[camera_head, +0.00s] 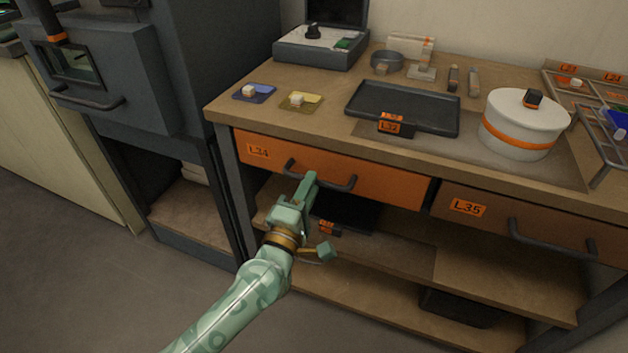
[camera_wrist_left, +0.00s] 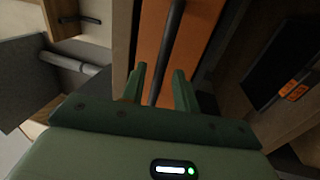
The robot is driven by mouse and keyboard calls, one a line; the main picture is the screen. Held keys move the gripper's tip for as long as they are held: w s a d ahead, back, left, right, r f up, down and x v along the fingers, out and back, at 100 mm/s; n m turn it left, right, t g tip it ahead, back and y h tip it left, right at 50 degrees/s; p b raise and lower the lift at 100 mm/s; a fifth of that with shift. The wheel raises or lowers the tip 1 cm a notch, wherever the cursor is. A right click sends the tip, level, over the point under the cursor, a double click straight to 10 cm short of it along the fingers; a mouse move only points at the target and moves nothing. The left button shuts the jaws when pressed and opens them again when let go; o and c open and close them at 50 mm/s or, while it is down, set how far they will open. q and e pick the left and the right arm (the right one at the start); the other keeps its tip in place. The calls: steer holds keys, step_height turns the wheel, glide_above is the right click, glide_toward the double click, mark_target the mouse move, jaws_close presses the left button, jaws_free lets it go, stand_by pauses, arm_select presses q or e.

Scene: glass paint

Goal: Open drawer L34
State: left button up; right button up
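Drawer L34 (camera_head: 258,153) has an orange front and sits under the left part of the bench top; its front looks flush and shut. Its dark bar handle (camera_head: 342,188) runs along the front. My left gripper (camera_head: 307,187) is in front of the handle's left part and covers some of it. In the left wrist view, the two green fingers (camera_wrist_left: 160,85) stand apart with the handle (camera_wrist_left: 172,35) running between them in the picture, the orange front (camera_wrist_left: 205,20) behind. I cannot tell whether the fingers touch the handle. My right gripper is not in view.
Drawer L35 (camera_head: 467,208) is to the right with its own handle. An open shelf (camera_head: 390,245) lies below, holding a dark tray (camera_head: 347,213). A grey cabinet (camera_head: 160,60) stands at left. A black tray (camera_head: 405,108) and a white pot (camera_head: 522,125) stand on the bench.

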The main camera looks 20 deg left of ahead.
arm_select(q)
steer(key=shift+w+r, duration=0.15)
steer(key=shift+w, duration=1.15)
steer(key=shift+r, duration=0.1)
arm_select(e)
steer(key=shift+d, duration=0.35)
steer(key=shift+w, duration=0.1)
arm_select(q)
jaws_close()
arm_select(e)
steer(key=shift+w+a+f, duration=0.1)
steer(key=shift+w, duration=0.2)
